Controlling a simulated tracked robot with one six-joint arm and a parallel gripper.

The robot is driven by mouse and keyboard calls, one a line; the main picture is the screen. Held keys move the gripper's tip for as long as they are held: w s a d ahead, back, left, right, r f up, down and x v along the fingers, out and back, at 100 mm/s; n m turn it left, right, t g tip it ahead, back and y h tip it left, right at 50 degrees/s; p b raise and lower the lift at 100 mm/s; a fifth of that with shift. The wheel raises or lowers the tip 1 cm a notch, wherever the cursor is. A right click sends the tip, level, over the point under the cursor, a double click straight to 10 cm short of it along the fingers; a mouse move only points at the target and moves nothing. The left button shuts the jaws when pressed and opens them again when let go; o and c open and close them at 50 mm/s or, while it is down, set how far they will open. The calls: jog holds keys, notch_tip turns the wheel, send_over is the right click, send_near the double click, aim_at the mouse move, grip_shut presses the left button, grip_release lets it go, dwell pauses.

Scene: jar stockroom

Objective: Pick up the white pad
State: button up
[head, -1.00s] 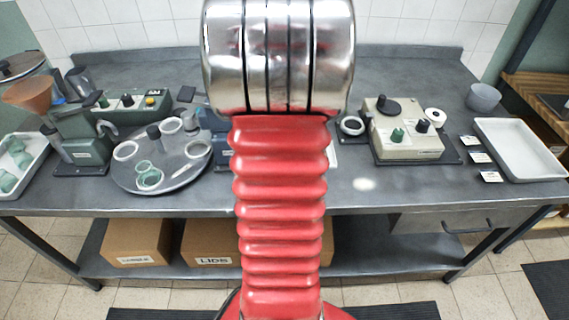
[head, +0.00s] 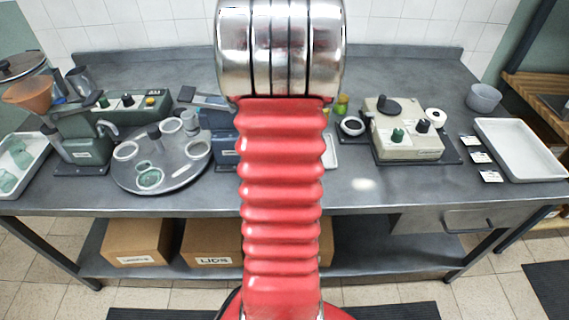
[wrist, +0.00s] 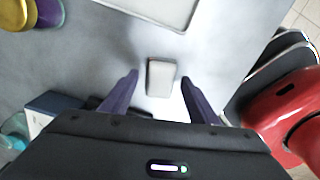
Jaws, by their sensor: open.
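The white pad (wrist: 161,78) is a small, pale rectangular block on the grey bench in the wrist view. My gripper (wrist: 160,75) is open, with one dark purple finger on each side of the pad. A gap shows between each finger and the pad, and nothing is held. I cannot tell how high the fingers are above the bench. In the head view my red arm covers the pad and the gripper.
A white tray (wrist: 178,20) lies beyond the pad. Purple and yellow round items (wrist: 48,12) are at upper left. In the head view a round turntable (head: 180,177) stands left of my arm, and a beige device (head: 408,140) stands right.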

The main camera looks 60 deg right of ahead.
jog(key=shift+c, duration=0.6)
jog(key=c, duration=0.9)
